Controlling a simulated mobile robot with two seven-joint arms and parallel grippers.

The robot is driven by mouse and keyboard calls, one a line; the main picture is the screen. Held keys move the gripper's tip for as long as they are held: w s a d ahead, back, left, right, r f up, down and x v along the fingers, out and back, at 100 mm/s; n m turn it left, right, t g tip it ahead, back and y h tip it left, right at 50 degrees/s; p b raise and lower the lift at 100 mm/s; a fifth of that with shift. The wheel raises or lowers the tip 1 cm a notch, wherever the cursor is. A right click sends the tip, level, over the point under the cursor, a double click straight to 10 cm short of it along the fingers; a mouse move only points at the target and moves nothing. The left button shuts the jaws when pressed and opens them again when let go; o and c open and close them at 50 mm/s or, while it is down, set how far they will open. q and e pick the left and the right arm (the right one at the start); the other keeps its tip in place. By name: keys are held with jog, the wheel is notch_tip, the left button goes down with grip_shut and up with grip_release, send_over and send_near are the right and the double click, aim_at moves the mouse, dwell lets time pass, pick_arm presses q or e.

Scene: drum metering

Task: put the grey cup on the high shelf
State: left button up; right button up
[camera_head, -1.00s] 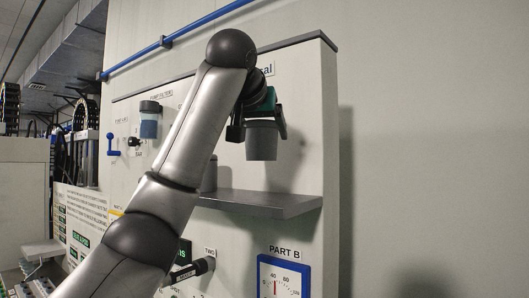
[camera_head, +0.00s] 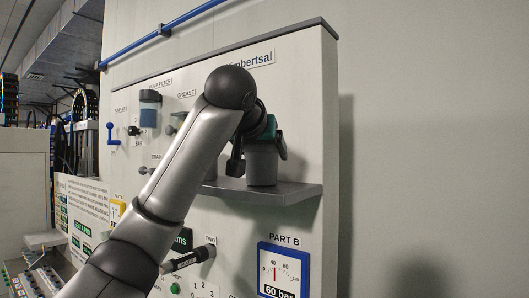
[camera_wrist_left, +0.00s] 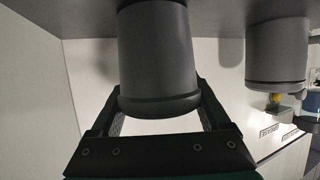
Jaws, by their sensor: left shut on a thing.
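The grey cup (camera_head: 262,167) is upright at the high shelf (camera_head: 285,193), toward its right end. Its base appears to meet the shelf top; exact contact is hard to tell. My left gripper (camera_head: 263,140) is shut on the cup near its rim. In the left wrist view, which looks upside down, the cup (camera_wrist_left: 158,55) sits between the two fingers (camera_wrist_left: 160,100), with the shelf (camera_wrist_left: 85,15) at the top edge. My right gripper is not in view.
A gauge (camera_head: 283,272) hangs below the shelf. A blue rail (camera_head: 190,15) runs above the panel.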

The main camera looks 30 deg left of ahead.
pick_arm(q)
jog(key=shift+f, duration=0.2)
jog(key=o, duration=1.4)
jog(key=shift+r, duration=0.15)
jog(key=shift+s+r, duration=0.2)
jog(key=b+v, duration=0.2)
jog(key=v, duration=0.9)
jog(key=shift+s+b, duration=0.3)
jog(key=shift+b, duration=0.1)
jog(key=shift+d, duration=0.1)
